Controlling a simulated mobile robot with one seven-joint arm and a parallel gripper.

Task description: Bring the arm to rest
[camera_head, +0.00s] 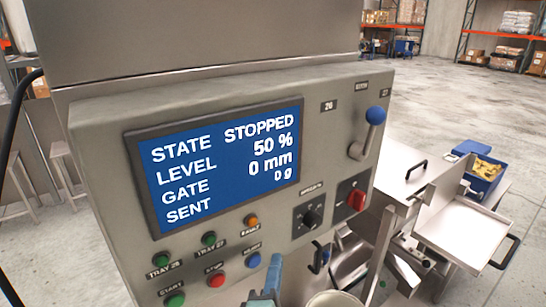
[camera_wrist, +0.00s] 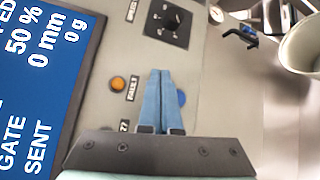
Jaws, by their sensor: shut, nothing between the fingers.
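My gripper (camera_head: 277,264) shows at the bottom edge of the head view, in front of the lower part of the control panel (camera_head: 330,160). In the wrist view, my gripper (camera_wrist: 161,72) has its two blue fingers together with nothing between them. The fingers point toward the panel and partly cover a blue button (camera_wrist: 182,98). An orange button (camera_wrist: 117,84) is beside them. I cannot tell whether the fingertips touch the panel. The rest of my arm is mostly out of view.
The screen (camera_head: 225,160) reads STOPPED, 50 %, 0 mm, 0 g. A blue-knobbed lever (camera_head: 375,117) and a red switch (camera_head: 356,199) stick out of the panel. A pale round container (camera_head: 334,299) stands low, right of my gripper. Metal trays (camera_head: 466,232) and a blue crate (camera_head: 484,181) lie further right.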

